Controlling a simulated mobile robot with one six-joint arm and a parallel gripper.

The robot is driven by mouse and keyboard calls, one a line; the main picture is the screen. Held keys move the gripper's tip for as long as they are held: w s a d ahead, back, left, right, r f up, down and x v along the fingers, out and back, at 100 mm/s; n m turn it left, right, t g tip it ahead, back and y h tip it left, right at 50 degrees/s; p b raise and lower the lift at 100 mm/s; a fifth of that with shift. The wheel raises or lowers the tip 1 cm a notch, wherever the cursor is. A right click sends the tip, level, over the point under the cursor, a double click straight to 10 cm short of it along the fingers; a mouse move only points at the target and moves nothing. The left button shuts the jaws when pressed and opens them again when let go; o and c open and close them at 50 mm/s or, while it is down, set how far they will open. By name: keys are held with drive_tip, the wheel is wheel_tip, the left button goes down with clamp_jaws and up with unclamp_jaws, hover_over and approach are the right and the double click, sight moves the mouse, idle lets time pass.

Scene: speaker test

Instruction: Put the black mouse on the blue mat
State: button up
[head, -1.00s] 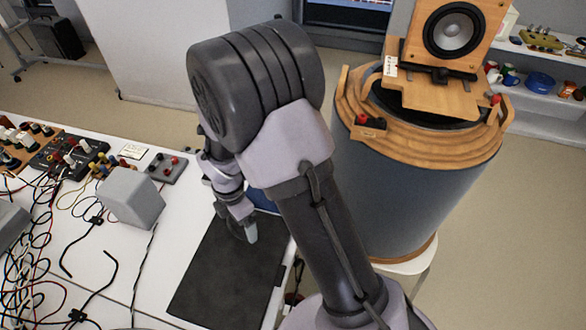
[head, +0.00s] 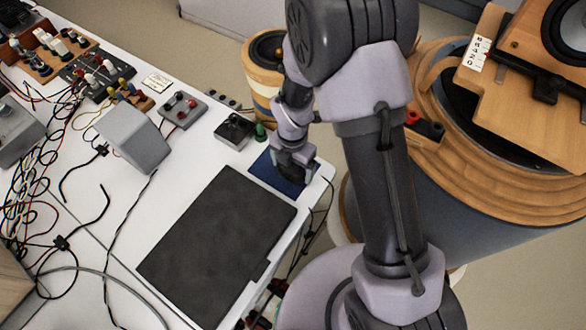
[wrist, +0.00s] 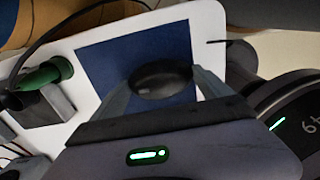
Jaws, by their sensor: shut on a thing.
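The blue mat (head: 263,174) lies at the right-hand corner of the white table, partly hidden by my gripper (head: 291,177). The mat (wrist: 104,60) also fills the middle of the wrist view. The black mouse (wrist: 161,80) is a dark oval between the two fingers of my gripper (wrist: 162,76), which is shut on it. The mouse appears over the mat. I cannot tell whether it touches the mat. In the head view my gripper hides most of it.
A large black pad (head: 218,245) lies in front of the mat. A small dark box (head: 234,131) and a green object (head: 261,132) stand just behind it. A grey block (head: 134,138) and cables are at left. A big wooden-topped drum (head: 500,150) stands right of the table.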

drive_tip(key=o, duration=1.2)
drive_tip(key=shift+w+f, duration=0.1)
drive_tip(key=shift+c, duration=0.2)
wheel_tip(320, 180, up, 12)
drive_tip(key=p, duration=0.6)
wheel_tip(320, 180, up, 13)
drive_tip(key=m+t, duration=0.2)
drive_tip(key=m, duration=0.8)
hover_over(293, 166)
drive_tip(key=s+d, duration=0.2)
drive_tip(key=d, duration=0.1)
drive_tip(key=s+d+r+m+t+y, duration=0.1)
drive_tip(key=s+d+r+m+t, duration=0.1)
drive_tip(key=s+r+m, duration=0.4)
drive_tip(key=s+d+r+m+t+y, duration=0.1)
drive_tip(key=s+r+m, duration=0.6)
drive_tip(key=m, duration=0.9)
drive_tip(key=shift+s+d+m+t, duration=0.4)
drive_tip(key=shift+s, duration=0.3)
